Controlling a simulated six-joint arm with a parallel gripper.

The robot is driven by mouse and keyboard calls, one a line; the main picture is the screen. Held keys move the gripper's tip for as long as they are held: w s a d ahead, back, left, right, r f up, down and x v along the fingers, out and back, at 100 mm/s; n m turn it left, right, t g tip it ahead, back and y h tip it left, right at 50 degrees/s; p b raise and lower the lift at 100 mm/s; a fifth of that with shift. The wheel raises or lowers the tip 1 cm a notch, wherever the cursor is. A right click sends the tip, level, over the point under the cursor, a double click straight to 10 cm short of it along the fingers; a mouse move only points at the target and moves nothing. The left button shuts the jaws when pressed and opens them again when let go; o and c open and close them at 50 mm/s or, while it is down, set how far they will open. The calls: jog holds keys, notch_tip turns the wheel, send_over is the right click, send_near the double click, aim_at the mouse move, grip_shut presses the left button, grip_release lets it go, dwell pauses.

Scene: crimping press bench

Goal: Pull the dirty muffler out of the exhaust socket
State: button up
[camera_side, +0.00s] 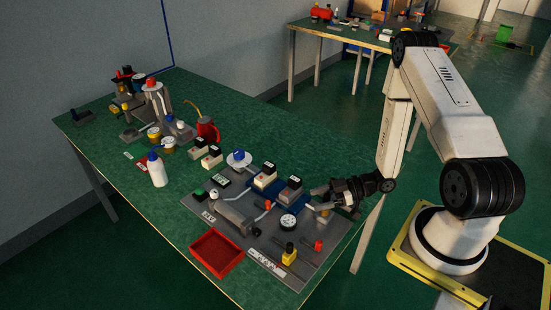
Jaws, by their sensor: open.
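My gripper (316,199) is open at the right side of the grey work plate (215,203), with its fingers pointing left. It is low over the plate, just right of a blue block (291,197) and a round white gauge-like part (288,222). I see nothing clearly held between the fingers. The dirty muffler and the exhaust socket are too small to make out for certain. Small orange-red cylinders stand on the plate, one (318,245) in front of my gripper and one (267,205) left of it.
A red tray (216,252) lies at the table's front edge. A yellow part (289,254) stands near the plate's front. A white bottle with a blue cap (157,171) and several devices stand on the green table (150,222) further left.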

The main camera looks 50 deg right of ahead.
grip_shut()
jog(key=shift+r, duration=0.15)
notch_tip(320, 180, up, 10)
dwell(1.1)
dwell(0.6)
jog(key=shift+r, duration=1.4)
jog(key=shift+r, duration=0.1)
jog(key=shift+r, duration=1.4)
